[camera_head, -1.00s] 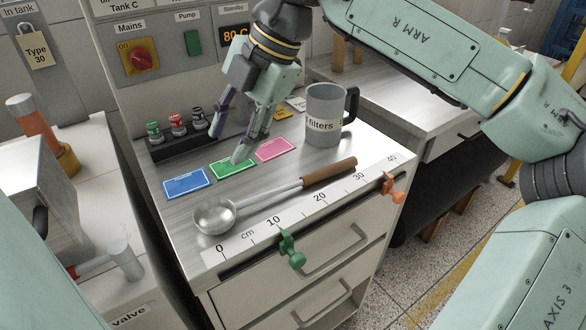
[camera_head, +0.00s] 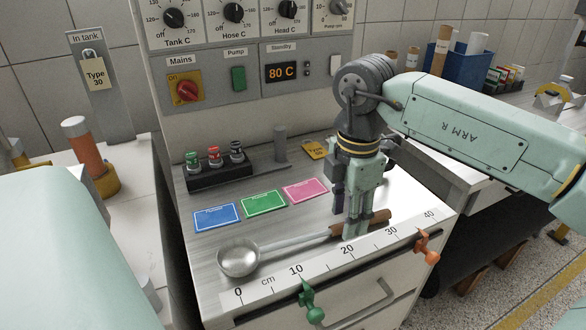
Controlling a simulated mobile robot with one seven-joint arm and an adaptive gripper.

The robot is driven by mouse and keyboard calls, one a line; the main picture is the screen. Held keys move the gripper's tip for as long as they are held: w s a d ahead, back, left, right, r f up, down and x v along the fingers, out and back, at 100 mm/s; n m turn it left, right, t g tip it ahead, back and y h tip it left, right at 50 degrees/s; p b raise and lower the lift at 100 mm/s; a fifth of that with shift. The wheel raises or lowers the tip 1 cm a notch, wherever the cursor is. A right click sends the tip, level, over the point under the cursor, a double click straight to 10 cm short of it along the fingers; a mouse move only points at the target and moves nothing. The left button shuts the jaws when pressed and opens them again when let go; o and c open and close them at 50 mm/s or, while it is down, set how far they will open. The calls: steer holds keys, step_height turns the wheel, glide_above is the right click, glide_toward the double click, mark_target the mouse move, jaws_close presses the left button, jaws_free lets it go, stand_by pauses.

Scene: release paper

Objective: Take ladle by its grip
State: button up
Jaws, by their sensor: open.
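The ladle (camera_head: 283,245) lies on the metal bench top, its round steel bowl (camera_head: 238,257) at the left and its brown grip (camera_head: 375,222) at the right. My gripper (camera_head: 346,225) points down over the left end of the brown grip, near where it meets the steel shaft. It is open. One finger stands in front of the ladle and hides part of the grip; the other shows behind it. I cannot tell whether either finger touches the ladle.
A centimetre scale (camera_head: 270,286) runs along the front edge, with a green clamp (camera_head: 311,299) and an orange clamp (camera_head: 427,246). Blue (camera_head: 216,217), green (camera_head: 263,203) and pink (camera_head: 305,190) cards lie behind the ladle. A black rack (camera_head: 218,176) stands at the back left.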

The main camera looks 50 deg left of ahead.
steer(key=shift+f, duration=1)
jaws_close()
